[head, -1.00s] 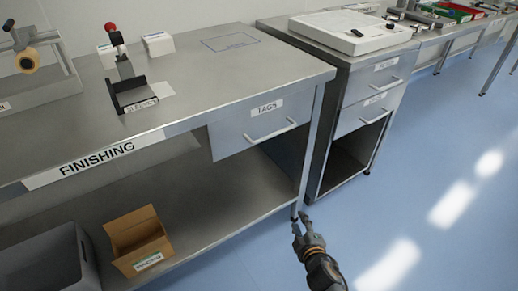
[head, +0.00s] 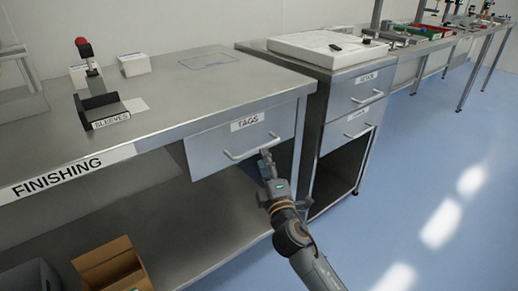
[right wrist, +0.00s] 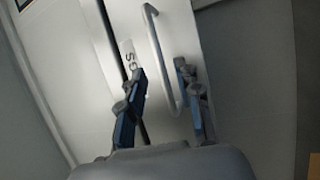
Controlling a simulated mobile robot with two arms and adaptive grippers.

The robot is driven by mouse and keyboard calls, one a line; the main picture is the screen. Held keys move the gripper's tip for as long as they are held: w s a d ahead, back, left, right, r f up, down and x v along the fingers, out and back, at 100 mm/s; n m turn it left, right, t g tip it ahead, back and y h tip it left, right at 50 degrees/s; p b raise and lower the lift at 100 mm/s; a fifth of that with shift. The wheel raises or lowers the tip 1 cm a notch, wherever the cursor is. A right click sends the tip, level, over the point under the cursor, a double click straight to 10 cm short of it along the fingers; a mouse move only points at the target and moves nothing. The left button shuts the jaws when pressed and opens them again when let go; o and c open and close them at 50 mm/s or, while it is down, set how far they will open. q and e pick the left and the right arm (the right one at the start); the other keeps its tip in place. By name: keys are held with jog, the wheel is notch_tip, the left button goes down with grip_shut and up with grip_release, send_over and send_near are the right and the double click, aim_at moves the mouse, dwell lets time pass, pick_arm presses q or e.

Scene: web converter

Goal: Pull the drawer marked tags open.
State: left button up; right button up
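The drawer marked TAGS (head: 212,153) is a grey front under the right end of the finishing bench, and it looks shut. Its pale bar handle (head: 245,153) runs across the front below the label. My right gripper (head: 267,165) is at the right end of the handle, coming from below right. In the right wrist view my right gripper (right wrist: 162,90) has its two fingers apart, with the handle (right wrist: 156,45) running between them. Whether a finger touches the handle I cannot tell. Part of the label shows beside the left finger. My left gripper is not in view.
A cabinet (head: 345,95) with two more drawers and an open lower bay stands to the right of the bench. A cardboard box (head: 110,268) is on the lower shelf. A sleeves holder (head: 105,110) stands on the bench top. The blue floor at right is clear.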

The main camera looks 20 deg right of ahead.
aim_at(260, 147)
jog(key=w, duration=0.3)
jog(key=w+r, duration=0.1)
jog(key=w, duration=0.1)
jog(key=shift+w+d, duration=0.15)
jog(key=shift+w, duration=0.2)
grip_shut()
